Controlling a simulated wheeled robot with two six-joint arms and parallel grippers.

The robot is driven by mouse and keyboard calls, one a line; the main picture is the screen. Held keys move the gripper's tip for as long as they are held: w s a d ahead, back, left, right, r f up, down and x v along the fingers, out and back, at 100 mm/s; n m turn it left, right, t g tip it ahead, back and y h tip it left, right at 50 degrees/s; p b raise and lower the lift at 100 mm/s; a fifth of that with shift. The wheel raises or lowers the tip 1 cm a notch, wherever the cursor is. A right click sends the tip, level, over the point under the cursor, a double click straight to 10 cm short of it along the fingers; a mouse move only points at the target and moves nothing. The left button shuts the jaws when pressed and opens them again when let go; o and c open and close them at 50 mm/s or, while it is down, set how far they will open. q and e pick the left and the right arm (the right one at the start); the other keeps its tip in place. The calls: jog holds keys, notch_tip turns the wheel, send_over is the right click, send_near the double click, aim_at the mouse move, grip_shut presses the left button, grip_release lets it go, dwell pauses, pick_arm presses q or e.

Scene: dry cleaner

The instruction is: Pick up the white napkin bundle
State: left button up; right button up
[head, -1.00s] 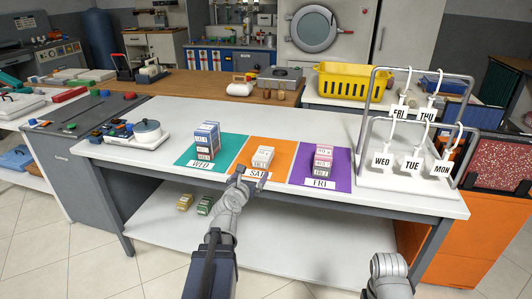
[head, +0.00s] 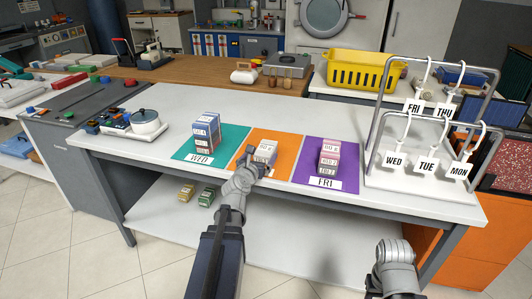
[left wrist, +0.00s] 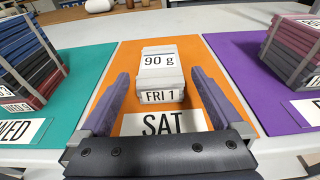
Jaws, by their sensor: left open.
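The white napkin bundle (head: 266,150) is a small stack on the orange SAT mat (head: 287,172). In the left wrist view the bundle (left wrist: 161,68) is upright, with a "90 g" label on top and "FRI 1" on its front. My left gripper (head: 257,162) is at the near side of the bundle and partly covers it in the head view. In the left wrist view the left gripper (left wrist: 160,78) is open, with one finger on each side of the bundle and gaps between. Only a grey part of my right arm shows; its gripper is out of view.
A blue and dark stack (head: 205,134) stands on the teal WED mat (head: 231,141) to the left. A pink stack (head: 329,157) stands on the purple FRI mat (head: 347,183) to the right. A tag rack (head: 374,123) stands at the counter's right end. The counter behind the mats is clear.

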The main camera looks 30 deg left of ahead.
aim_at(264, 150)
pick_arm(q)
jog(key=shift+b+x, duration=0.5)
jog(key=shift+x, duration=2.75)
jog(key=c, duration=1.3)
jog(key=shift+r, duration=0.1)
notch_tip(264, 150, up, 10)
jog(key=p, duration=1)
